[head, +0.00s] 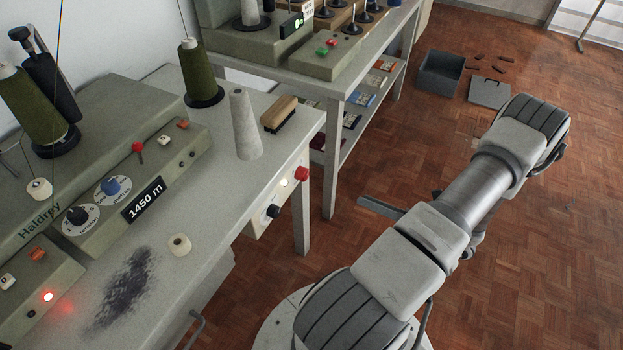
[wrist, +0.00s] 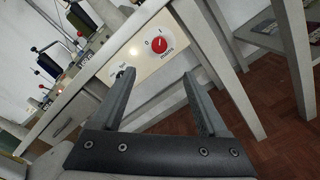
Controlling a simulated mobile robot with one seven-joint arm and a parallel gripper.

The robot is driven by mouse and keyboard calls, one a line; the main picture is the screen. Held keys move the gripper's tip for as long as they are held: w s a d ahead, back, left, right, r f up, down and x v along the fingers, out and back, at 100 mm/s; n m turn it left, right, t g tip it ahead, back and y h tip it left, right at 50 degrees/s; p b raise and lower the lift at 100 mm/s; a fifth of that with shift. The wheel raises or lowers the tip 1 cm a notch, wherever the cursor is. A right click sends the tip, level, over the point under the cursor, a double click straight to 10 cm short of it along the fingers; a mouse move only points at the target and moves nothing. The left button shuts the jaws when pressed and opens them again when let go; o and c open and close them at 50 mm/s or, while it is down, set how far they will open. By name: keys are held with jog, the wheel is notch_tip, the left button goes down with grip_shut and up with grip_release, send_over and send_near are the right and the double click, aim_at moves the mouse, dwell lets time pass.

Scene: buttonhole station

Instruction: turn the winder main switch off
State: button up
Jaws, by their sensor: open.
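The winder main switch is a red knob (wrist: 160,44) on a round white plate marked 0, 1 and "mains", on the cream front panel of the table. The picture is too small to tell which mark it points at. In the head view the red knob (head: 302,173) shows side-on at the table end. My gripper (wrist: 158,77) is open and empty, its two grey fingers pointing toward the panel below the knob, apart from it. In the head view one finger shows as a grey bar (head: 380,207) to the right of the panel.
A black knob (head: 272,211) and a lit white lamp (head: 284,182) share the panel. A grey cone (head: 243,125) and a brush (head: 280,114) stand on the table above. A second table with a shelf (head: 362,100) is behind. Open parquet floor lies to the right.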

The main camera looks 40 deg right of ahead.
aim_at(307, 176)
jog(key=b+x, duration=0.2)
jog(key=x, duration=1.5)
jog(key=shift+s, duration=0.1)
grip_shut()
